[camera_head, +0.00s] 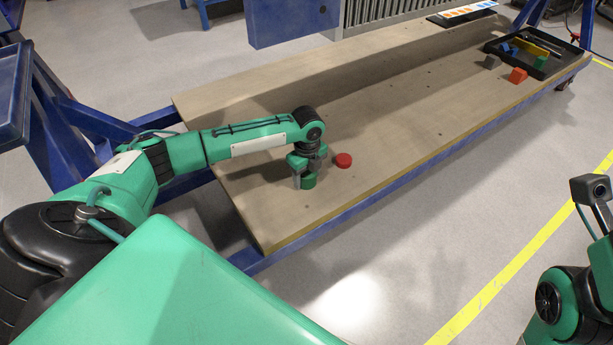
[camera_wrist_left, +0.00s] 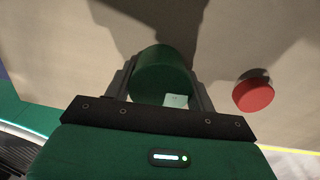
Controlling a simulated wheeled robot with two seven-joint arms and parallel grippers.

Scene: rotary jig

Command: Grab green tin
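The green tin (camera_head: 308,181) is a short cylinder at the near left part of the wooden table, below my left gripper (camera_head: 307,178). In the left wrist view, the tin (camera_wrist_left: 163,72) lies between the two fingers of the left gripper (camera_wrist_left: 163,80), one finger close along each side. I cannot tell whether both fingers press on it or whether it is clear of the table. My right gripper is not in view; part of my right arm shows at the lower right.
A red round tin (camera_head: 343,160) stands just right of the green one, also in the left wrist view (camera_wrist_left: 253,94). The middle of the table (camera_head: 400,105) is clear.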

